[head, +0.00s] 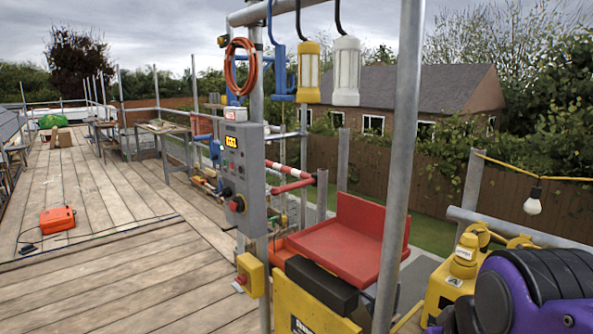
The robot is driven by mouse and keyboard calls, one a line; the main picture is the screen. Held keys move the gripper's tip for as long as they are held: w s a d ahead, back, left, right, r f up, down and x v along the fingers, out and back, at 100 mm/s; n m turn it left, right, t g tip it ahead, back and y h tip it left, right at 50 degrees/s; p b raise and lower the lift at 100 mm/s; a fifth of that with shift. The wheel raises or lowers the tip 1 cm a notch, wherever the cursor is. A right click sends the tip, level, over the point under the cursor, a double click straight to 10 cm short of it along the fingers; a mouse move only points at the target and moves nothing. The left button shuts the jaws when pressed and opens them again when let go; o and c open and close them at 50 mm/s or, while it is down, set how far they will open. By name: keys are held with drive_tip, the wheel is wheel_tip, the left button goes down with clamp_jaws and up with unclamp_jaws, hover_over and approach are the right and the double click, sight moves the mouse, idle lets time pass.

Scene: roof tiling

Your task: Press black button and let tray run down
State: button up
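A grey control box (241,165) is fixed to a scaffold pole in the middle of the head view. It has a lit yellow display (233,141), small controls below it and a round dark knob (237,204) low on its side. The controls are too small for me to tell which one is the black button. The red tray (345,247), with a raised back, sits to the right of the box at the platform's edge, above a yellow panel (305,305). A dark block is in front of it. My gripper is not in view.
Scaffold poles (397,150) stand before and beside the tray. Yellow and white lamps (309,72) hang above it. A small yellow box (250,275) is below the control box. Yellow equipment (452,272) is at right. The plank deck (120,230) at left is mostly clear, with a red case (57,220).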

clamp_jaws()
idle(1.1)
